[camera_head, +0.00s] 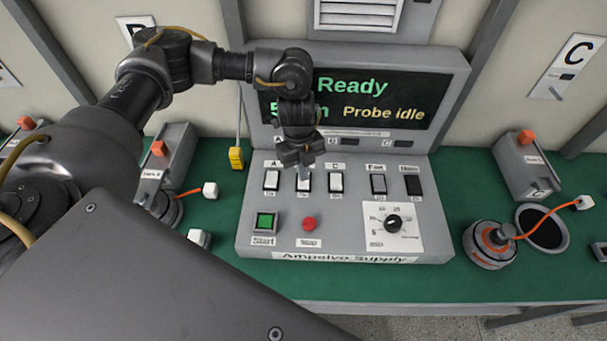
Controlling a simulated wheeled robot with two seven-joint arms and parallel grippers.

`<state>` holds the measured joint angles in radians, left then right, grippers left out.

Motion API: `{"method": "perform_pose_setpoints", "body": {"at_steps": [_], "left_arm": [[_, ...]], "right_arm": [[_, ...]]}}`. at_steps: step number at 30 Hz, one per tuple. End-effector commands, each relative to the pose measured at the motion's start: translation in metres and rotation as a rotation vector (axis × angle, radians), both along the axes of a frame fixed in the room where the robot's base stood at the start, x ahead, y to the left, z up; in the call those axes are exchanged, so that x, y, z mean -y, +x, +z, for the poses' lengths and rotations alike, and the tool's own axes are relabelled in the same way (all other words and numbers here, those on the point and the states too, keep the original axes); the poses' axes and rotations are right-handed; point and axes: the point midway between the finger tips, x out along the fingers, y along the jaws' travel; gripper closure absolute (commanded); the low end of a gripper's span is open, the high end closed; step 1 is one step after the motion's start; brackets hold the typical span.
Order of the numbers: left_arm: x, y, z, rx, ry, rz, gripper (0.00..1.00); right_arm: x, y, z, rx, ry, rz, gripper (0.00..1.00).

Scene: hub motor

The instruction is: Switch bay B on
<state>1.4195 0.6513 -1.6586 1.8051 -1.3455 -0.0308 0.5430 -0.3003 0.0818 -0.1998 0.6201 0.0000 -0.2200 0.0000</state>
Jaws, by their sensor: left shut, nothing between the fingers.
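The grey supply console (345,262) stands on the green bench. Its upper row has rocker switches: the first (271,180), labelled A, the second (304,184), whose label is hidden by my gripper, and the third (336,183), labelled C. The second sits between A and C, where B would be. My left gripper (304,172) is shut and empty, pointing down with its tips at the top of this second switch. I cannot tell whether they touch. The switch positions are too small to tell. My right gripper is not in view.
The console's screen (440,95) reads "Ready" and "Probe idle", partly behind my left arm. Below the switches are a green start button (265,222), a red button (309,223) and a black dial (394,223). A hub motor (489,245) with an orange cable lies at right.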

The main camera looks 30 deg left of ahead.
Motion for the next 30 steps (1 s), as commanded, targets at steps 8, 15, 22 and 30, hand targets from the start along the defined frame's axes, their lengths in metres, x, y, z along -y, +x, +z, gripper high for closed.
{"method": "perform_pose_setpoints", "body": {"at_steps": [8, 15, 22, 30], "left_arm": [[0.000, 0.000, 0.028, 0.000, -0.001, 0.000, 1.00], [0.000, 0.000, 0.046, -0.001, 0.000, 0.000, 1.00], [0.000, 0.000, 0.046, -0.001, -0.001, 0.000, 1.00], [0.000, 0.000, 0.047, -0.001, -0.001, 0.000, 1.00]], "right_arm": [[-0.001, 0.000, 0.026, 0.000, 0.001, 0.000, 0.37], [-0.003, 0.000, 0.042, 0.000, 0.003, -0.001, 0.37], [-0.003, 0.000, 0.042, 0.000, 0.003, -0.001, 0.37], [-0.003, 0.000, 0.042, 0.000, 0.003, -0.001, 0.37]]}}
